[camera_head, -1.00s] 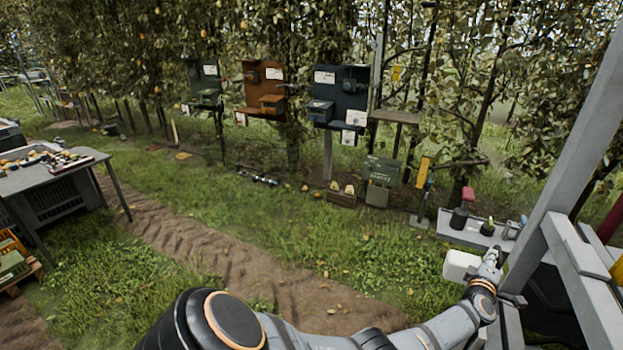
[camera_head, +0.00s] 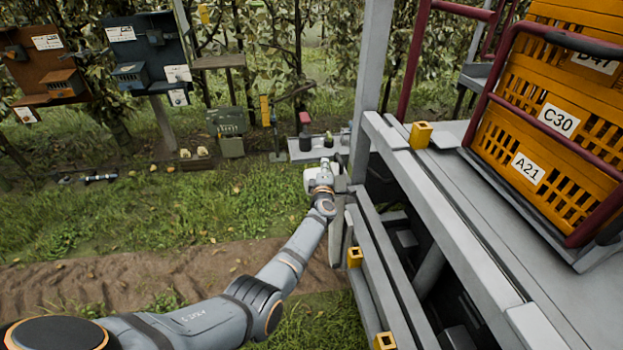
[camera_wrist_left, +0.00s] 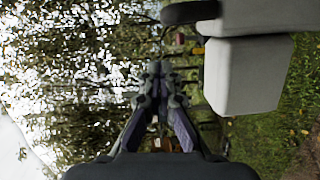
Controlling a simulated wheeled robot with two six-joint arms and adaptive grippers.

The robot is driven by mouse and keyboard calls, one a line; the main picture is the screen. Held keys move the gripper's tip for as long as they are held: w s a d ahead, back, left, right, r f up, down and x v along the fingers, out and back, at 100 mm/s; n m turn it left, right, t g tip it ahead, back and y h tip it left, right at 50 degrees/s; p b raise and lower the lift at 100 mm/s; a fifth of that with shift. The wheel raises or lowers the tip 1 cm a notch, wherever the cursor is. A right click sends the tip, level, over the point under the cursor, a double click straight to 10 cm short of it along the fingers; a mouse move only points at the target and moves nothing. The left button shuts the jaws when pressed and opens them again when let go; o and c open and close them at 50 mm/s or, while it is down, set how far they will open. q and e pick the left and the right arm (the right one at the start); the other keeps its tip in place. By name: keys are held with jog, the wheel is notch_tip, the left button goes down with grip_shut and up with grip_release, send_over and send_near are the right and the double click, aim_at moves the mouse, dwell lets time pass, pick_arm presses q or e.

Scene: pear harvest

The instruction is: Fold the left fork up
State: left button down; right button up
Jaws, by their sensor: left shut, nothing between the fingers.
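I cannot tell for sure whether this block belongs to the left fork. My left gripper is shut and empty; its closed fingers (camera_wrist_left: 156,70) point away in the wrist view, apart from the block. My right gripper is not in view.
The grey cart frame (camera_head: 440,210) fills the right side, with yellow brackets (camera_head: 420,135) and an orange crate (camera_head: 545,125) behind a dark red rail. A low grey shelf (camera_head: 313,150) is beyond the gripper. Grass and a dirt track (camera_head: 180,270) lie open to the left.

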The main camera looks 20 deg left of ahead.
pick_arm(q)
jog(key=shift+a+p+v, duration=0.4)
jog(key=shift+p+v, duration=0.45)
jog(key=shift+v, duration=3.45)
jog(key=s+f+m+g+h+b, duration=0.15)
jog(key=s+f+m, duration=0.25)
jog(key=s+f, duration=0.55)
jog(key=s+d+f+m+g+h+b, duration=0.1)
jog(key=s+f+m+g+h, duration=0.2)
jog(key=f, duration=1.1)
jog(key=s+f+m+g+b, duration=0.2)
jog(key=s+f+m, duration=0.3)
jog(key=s+f, duration=0.5)
jog(key=s+a+f+m+g+b, duration=0.1)
jog(key=s+a+f+m+g, duration=0.1)
jog(key=s+f, duration=0.5)
jog(key=s+a+f+m+g+b, duration=0.1)
jog(key=s+f+m+g, duration=0.3)
jog(key=s, duration=1.3)
jog(key=s+a+f+m+g+b, duration=0.1)
jog(key=s+a+f+m+g, duration=0.2)
jog(key=s+f, duration=0.8)
jog(key=shift+s+a+f, duration=0.25)
jog(key=shift+s+a, duration=0.25)
jog(key=shift+s, duration=0.65)
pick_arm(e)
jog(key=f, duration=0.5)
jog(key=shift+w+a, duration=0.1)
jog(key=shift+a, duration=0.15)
